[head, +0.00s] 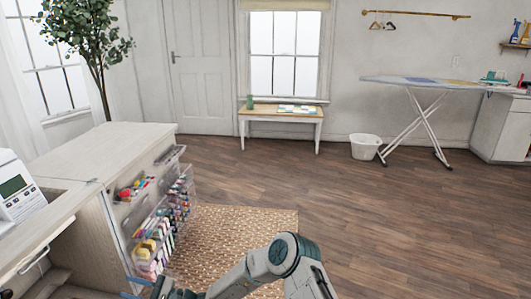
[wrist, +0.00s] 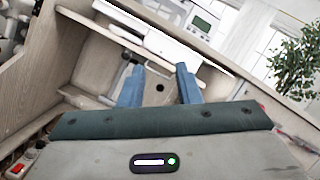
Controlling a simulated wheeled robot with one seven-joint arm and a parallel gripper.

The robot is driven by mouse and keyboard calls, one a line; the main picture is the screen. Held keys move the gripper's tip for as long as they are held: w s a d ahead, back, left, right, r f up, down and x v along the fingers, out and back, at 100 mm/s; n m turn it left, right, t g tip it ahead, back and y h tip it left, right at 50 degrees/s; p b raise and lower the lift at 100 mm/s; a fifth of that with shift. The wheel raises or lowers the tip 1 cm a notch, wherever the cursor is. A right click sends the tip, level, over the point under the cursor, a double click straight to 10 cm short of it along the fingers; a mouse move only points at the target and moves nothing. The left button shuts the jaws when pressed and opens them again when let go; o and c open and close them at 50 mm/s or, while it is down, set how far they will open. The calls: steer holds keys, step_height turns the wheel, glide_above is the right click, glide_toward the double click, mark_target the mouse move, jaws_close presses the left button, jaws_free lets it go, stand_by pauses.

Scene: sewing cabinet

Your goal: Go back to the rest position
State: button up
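My arm reaches in from the bottom of the head view, bent, over the woven rug, with its end low at the left beside the sewing cabinet (head: 95,240). My gripper (wrist: 160,82) shows in the wrist view with its two blue fingers spread apart. Nothing is visible between them except the pale cabinet interior behind. In the head view the gripper is only partly seen at the bottom edge. The wrist view looks at the open cabinet (wrist: 85,60), with the white sewing machine (wrist: 190,35) above the fingers.
Clear racks of thread and supplies (head: 165,220) hang on the cabinet's side, close to my arm. The woven rug (head: 240,225) and wooden floor (head: 370,220) are open to the right. A small table (head: 280,114), white basket (head: 364,147) and ironing board (head: 440,83) stand farther back.

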steer(key=s+d+r+n+g+h+p, duration=0.35)
steer(key=d+r+n, duration=0.2)
steer(key=r, duration=0.25)
steer(key=s+d+r+n+g+h+p, duration=0.3)
steer(key=s+d+r+n+g+h, duration=0.15)
steer(key=d+r, duration=0.2)
steer(key=s+d+r+t+h+p, duration=0.3)
steer(key=d+r, duration=0.4)
steer(key=d, duration=0.6)
steer(key=s+d+r+t+h+p, duration=0.3)
steer(key=d+r, duration=0.5)
steer(key=d, duration=0.5)
steer(key=s+d+r+n+t+h+p, duration=0.1)
steer(key=s+d+r+t+h+p, duration=0.3)
steer(key=d, duration=1)
step_height(320, 180, up, 4)
steer(key=h+p, duration=0.2)
steer(key=h, duration=0.1)
steer(key=shift+h, duration=0.4)
